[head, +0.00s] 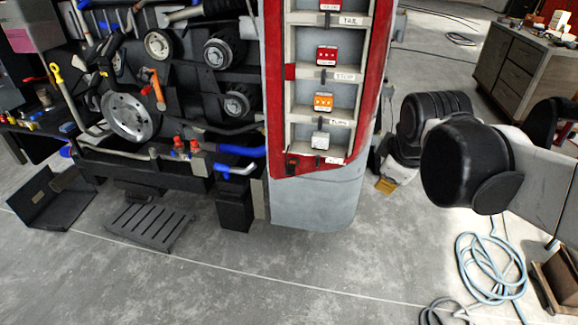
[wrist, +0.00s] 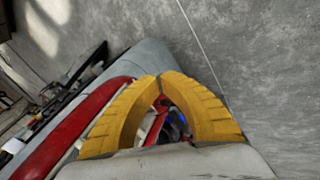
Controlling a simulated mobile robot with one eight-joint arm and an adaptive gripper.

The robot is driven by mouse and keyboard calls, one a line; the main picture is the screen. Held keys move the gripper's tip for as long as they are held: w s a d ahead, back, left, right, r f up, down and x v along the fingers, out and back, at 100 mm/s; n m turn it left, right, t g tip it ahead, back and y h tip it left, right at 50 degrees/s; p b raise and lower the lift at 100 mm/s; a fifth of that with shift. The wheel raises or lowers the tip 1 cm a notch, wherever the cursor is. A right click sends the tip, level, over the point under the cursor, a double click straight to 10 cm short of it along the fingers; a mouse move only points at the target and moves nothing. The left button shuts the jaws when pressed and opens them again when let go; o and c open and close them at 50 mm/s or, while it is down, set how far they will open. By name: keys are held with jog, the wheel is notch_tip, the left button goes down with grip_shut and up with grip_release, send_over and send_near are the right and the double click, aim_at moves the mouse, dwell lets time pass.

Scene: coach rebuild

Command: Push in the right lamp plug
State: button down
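A tall lamp panel (head: 374,90) with a red frame stands at the corner of the grey coach body. Its bays hold a red lamp unit (head: 327,55), an orange-lit unit (head: 323,101) and a pale unit (head: 320,140), with labels that seem to read TAIL, STOP and TURN. Small dark pieces hang under the units; I cannot tell which is the right lamp plug.
Open engine bay with a large pulley (head: 130,116) and blue hoses (head: 240,150) lies left. A black tray (head: 57,195) and slatted step (head: 146,225) lie on the floor. A coiled hose (head: 490,270) lies at right, a cabinet (head: 520,65) behind. Front floor is largely clear.

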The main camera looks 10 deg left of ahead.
aim_at(286, 174)
jog(key=w+a+n+p, duration=0.2)
jog(key=w+a+n, duration=0.5)
jog(key=w, duration=0.2)
jog(key=w+a+f+n+p, duration=0.1)
jog(key=w+a+f+n, duration=0.2)
jog(key=a+f+n, duration=0.2)
jog(key=w+a+f+n+g+p, duration=0.1)
jog(key=w+a+f+n, duration=0.3)
jog(key=a, duration=0.4)
jog(key=w+a+f+n+p, duration=0.1)
jog(key=w+a+f+n, duration=0.3)
jog(key=a+f+n, duration=0.2)
jog(key=shift+a+f+h, duration=0.3)
jog(key=shift+a+f, duration=0.2)
jog(key=shift+a, duration=0.25)
jog(key=w+f+b, duration=0.2)
jog(key=f, duration=0.1)
jog(key=w+f+b, duration=0.1)
jog(key=w+f, duration=0.2)
jog(key=w+f+b, duration=0.2)
jog(key=f, duration=0.1)
jog(key=shift+w+d+f+b, duration=0.1)
jog(key=shift+w+d+b, duration=0.05)
jog(key=shift+w+b, duration=0.2)
